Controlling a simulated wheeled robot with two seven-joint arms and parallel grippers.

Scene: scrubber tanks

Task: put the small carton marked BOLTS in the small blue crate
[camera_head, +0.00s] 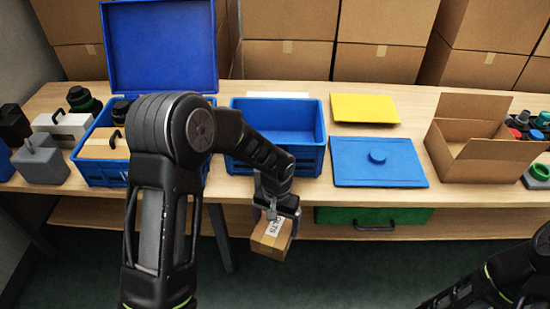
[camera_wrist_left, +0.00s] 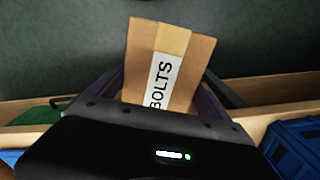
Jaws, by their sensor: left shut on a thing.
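The small brown carton (camera_head: 271,240) carries a white label reading BOLTS, partly covered in the head view. It also shows in the left wrist view (camera_wrist_left: 187,63), where the label reads clearly. My left gripper (camera_head: 276,212) is shut on the carton and holds it tilted in front of the table's front edge, below the tabletop. The small blue crate (camera_head: 311,163) stands open on the table behind and above my left gripper; the part of its inside that shows is empty. My right gripper is out of view; part of my right arm shows at lower right.
An open carton (camera_head: 470,160) stands at right. A larger blue box with raised lid (camera_head: 162,45) stands at left. A green drawer (camera_head: 410,215) sits under the tabletop.

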